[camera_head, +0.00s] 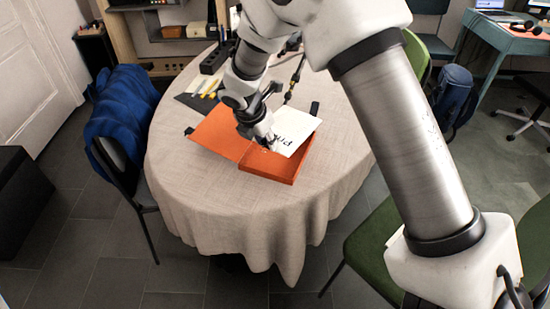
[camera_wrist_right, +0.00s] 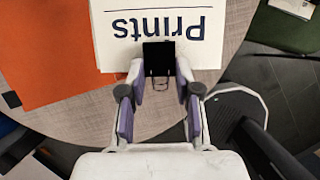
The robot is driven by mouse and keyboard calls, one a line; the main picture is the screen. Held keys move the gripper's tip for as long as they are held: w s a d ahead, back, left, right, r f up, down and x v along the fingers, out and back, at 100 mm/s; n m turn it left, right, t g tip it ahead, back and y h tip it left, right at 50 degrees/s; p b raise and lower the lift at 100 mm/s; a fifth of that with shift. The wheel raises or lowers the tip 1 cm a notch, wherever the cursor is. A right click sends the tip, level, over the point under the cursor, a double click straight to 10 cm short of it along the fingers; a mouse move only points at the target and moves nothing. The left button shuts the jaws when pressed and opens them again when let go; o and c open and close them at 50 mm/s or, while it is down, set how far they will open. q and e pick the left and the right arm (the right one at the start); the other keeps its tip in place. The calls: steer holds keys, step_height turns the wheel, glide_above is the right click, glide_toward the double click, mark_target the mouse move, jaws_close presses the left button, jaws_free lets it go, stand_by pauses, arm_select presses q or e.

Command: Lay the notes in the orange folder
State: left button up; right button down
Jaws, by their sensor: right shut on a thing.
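The orange folder (camera_head: 217,133) lies open on the round table, with a flat cover at left and a shallow walled tray (camera_head: 268,178) at right. The notes (camera_head: 294,124) are a white sheet or stack marked "Prints", held over the tray's far part; I cannot tell whether they touch it. A black clip (camera_wrist_right: 158,58) sits on the notes' edge. My right gripper (camera_head: 262,137) is shut on that clipped edge, above the folder; its fingers flank the clip in the wrist view (camera_wrist_right: 160,88). The folder's orange also shows there (camera_wrist_right: 45,50). My left gripper is out of view.
The round table (camera_head: 190,185) has a pale cloth, bare at the front. A dark mat with yellow items (camera_head: 205,90) lies behind the folder, and a small black object (camera_head: 314,107) lies beyond the notes. Chairs stand around; one holds a blue garment (camera_head: 122,100).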

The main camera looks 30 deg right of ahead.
mark_target(269, 170)
steer(key=shift+w+d+f+n+t, duration=0.2)
steer(key=shift+n+t, duration=0.1)
steer(key=shift+n, duration=0.5)
steer(key=shift+f+n+y, duration=0.3)
steer(key=shift+n, duration=0.1)
step_height(269, 170, down, 9)
steer(key=b, duration=0.3)
steer(key=shift+f, duration=0.2)
steer(key=c, duration=0.8)
jaws_free()
steer(key=shift+w, duration=0.1)
steer(key=shift+r, duration=0.1)
steer(key=p+v, duration=0.4)
steer(key=v, duration=0.8)
